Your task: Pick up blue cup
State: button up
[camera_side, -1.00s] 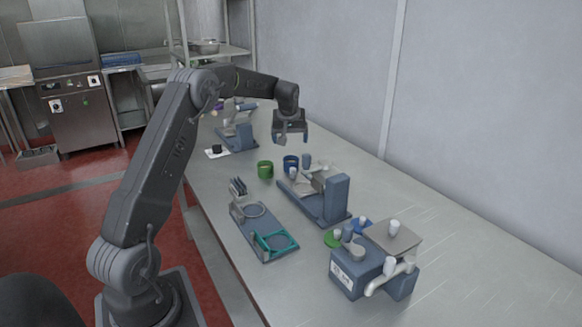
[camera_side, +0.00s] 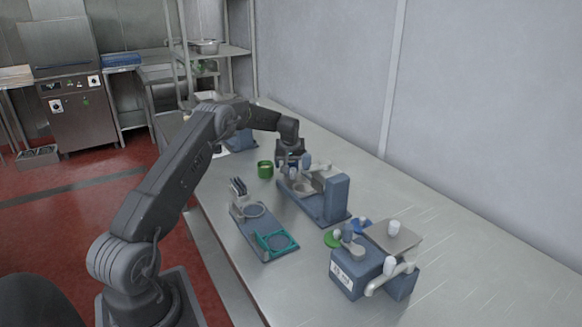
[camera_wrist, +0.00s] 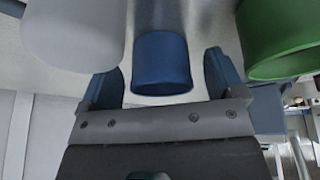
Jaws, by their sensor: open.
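The blue cup (camera_wrist: 162,64) shows in the wrist view between the two open fingers of my gripper (camera_wrist: 163,80), with a gap on each side. In the side view my gripper (camera_side: 291,164) is low over the table where the cup stands, and it hides most or all of the cup. The fingers are apart and nothing is gripped. A green cup (camera_side: 265,169) stands just left of my gripper in the side view. It also shows at the right of the wrist view (camera_wrist: 280,38).
A blue-grey machine (camera_side: 335,197) stands close to the right of my gripper. A board with a teal frame (camera_side: 275,244) lies nearer, and another blue-grey device (camera_side: 365,272) stands at the front right. The table (camera_side: 480,255) is bare at the right.

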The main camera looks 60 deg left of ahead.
jog(key=shift+f, duration=0.2)
jog(key=c, duration=1)
jog(key=shift+r, duration=0.15)
